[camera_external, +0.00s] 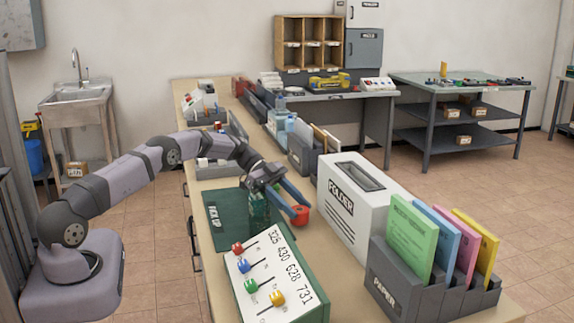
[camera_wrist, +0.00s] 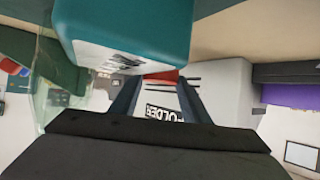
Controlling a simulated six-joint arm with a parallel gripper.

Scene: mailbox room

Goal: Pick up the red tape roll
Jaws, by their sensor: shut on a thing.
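The red tape roll (camera_external: 301,216) is at the tips of my gripper (camera_external: 296,208), over the bench between the lever panel and the white FOLDER box. My gripper's two long blue-grey fingers are shut on the roll. In the wrist view a bit of the red roll (camera_wrist: 162,75) shows between the fingertips of my gripper (camera_wrist: 157,84). The panel's teal side hides most of it there. I cannot tell whether the roll touches the bench or hangs just above it.
A green see-through container (camera_external: 258,208) stands close beside my gripper, on the left. The lever panel (camera_external: 285,262) is in front, the FOLDER box (camera_external: 345,215) to the right. A dark green PICK UP mat (camera_external: 215,222) lies left. Paper holders (camera_external: 395,290) fill the bench's near right.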

